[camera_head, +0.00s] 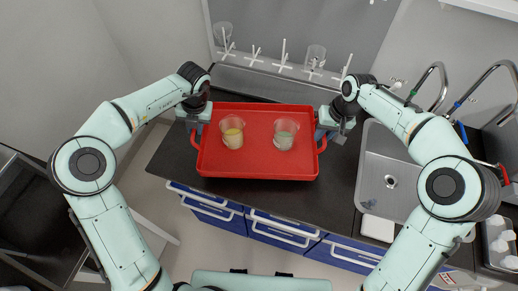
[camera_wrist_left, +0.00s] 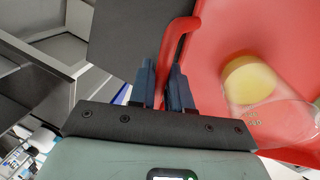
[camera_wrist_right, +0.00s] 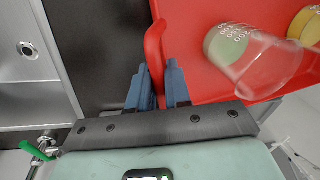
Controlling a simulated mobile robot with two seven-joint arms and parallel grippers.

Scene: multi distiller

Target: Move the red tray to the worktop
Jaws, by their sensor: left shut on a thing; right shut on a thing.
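The red tray (camera_head: 258,165) is level over the dark worktop (camera_head: 340,190). I cannot tell whether its underside touches the worktop. Two clear beakers stand upright in it, one with yellowish contents (camera_head: 232,138) and one with grey-green contents (camera_head: 284,141). My left gripper (camera_head: 199,128) is shut on the tray's left handle, which shows between its fingers in the left wrist view (camera_wrist_left: 178,35). My right gripper (camera_head: 326,131) is shut on the right handle, seen between its fingers in the right wrist view (camera_wrist_right: 154,45).
A steel sink (camera_head: 388,168) with taps (camera_head: 440,75) lies to the right. Glassware and white stands (camera_head: 284,60) line the back. Blue drawers (camera_head: 275,222) are below the front edge. Some bare worktop shows in front of and right of the tray.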

